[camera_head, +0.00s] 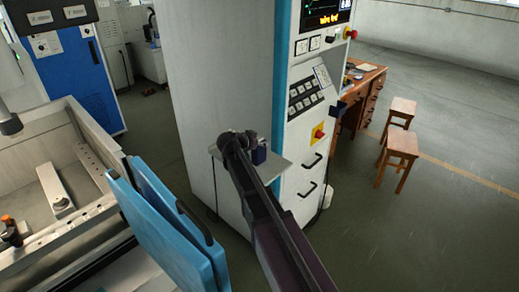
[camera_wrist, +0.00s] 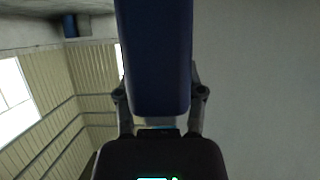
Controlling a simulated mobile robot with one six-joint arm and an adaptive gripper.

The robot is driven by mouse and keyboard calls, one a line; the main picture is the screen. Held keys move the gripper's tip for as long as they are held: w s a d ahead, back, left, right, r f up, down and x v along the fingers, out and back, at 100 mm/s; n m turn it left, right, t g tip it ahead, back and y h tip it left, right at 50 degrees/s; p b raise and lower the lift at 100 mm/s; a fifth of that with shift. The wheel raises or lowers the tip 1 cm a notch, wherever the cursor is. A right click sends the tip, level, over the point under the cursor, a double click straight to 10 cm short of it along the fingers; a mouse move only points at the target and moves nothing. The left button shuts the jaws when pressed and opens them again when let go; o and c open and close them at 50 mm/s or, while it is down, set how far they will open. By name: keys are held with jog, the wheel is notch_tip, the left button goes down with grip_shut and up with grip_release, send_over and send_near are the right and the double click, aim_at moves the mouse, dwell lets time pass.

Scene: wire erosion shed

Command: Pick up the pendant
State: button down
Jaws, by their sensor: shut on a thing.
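The pendant is a dark blue, long block with rounded edges. In the wrist view the pendant (camera_wrist: 153,50) fills the upper middle, and my gripper (camera_wrist: 160,97) is shut on it, one finger at each side. In the head view the small dark blue pendant (camera_head: 260,152) shows beside the end of my arm, over a small light shelf (camera_head: 272,172) on the cabinet's side. My arm hides most of the gripper and part of the shelf there. I cannot tell whether the pendant still touches the shelf.
A tall grey machine cabinet (camera_head: 215,70) with a control panel stands right behind the shelf. Blue machine doors (camera_head: 165,225) with a black handle are close on the left. A wooden desk (camera_head: 365,95) and two stools (camera_head: 402,150) stand at the right. The floor at the lower right is clear.

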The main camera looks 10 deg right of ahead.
jog(key=shift+r, duration=0.1)
notch_tip(320, 180, up, 3)
jog(key=p, duration=0.3)
jog(key=shift+r+p, duration=0.15)
jog(key=shift+p, duration=0.15)
jog(key=s+d, duration=0.2)
jog(key=s, duration=0.5)
jog(key=s+d+r+p, duration=0.1)
jog(key=s, duration=0.7)
jog(key=shift+s+d+r, duration=0.2)
jog(key=shift+s+d, duration=0.1)
jog(key=shift+d, duration=0.05)
